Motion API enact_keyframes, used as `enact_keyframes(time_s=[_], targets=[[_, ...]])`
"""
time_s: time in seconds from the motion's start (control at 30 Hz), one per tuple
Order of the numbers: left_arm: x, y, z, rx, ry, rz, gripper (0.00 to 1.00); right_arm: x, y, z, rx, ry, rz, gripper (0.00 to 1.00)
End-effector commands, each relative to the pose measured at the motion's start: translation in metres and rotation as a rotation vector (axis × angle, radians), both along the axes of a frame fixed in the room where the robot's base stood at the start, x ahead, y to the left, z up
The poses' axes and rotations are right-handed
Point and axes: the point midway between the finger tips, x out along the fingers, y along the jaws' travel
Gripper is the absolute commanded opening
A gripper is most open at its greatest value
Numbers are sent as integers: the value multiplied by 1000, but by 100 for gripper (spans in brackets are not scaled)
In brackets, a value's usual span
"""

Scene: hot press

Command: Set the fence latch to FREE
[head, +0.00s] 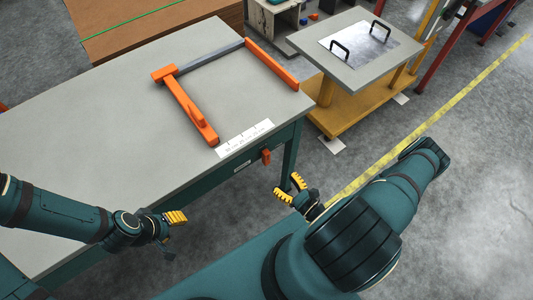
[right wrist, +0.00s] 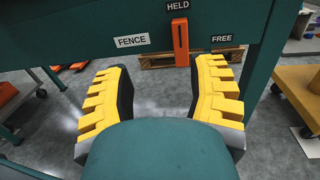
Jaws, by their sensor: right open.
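The fence latch (head: 265,157) is a small orange lever on the front apron of the table. In the right wrist view the latch (right wrist: 180,40) stands upright, directly below the HELD label (right wrist: 178,5). The FREE label (right wrist: 222,38) is to its right and the FENCE label (right wrist: 131,41) to its left. My right gripper (head: 290,188) is open and empty in front of the apron, apart from the latch. In its wrist view, the yellow fingers (right wrist: 163,70) are spread below the latch.
A yellow-framed stand (head: 345,112) with a handled metal plate (head: 360,45) is to the right. Open floor lies in front of it.

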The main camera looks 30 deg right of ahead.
Motion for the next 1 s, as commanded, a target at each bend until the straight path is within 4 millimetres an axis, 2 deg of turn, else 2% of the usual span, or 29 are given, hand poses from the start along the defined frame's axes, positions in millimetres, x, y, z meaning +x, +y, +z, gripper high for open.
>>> enact_keyframes(time_s=[0.1,0.27,0.7,0.83,1.0], targets=[[0,0,1,0,0,0,47,-4,-16,-5,-5,4,-97,56],[0,0,-2,0,0,0,47,10,-18,-6,-8,2,-112,56],[3,0,-14,1,-6,1,47,93,-11,-7,-8,1,-106,56],[3,1,-17,1,-8,2,47,112,-10,-6,-8,2,-107,56],[4,1,-19,2,-9,3,47,127,-8,-6,-7,3,-107,56]])
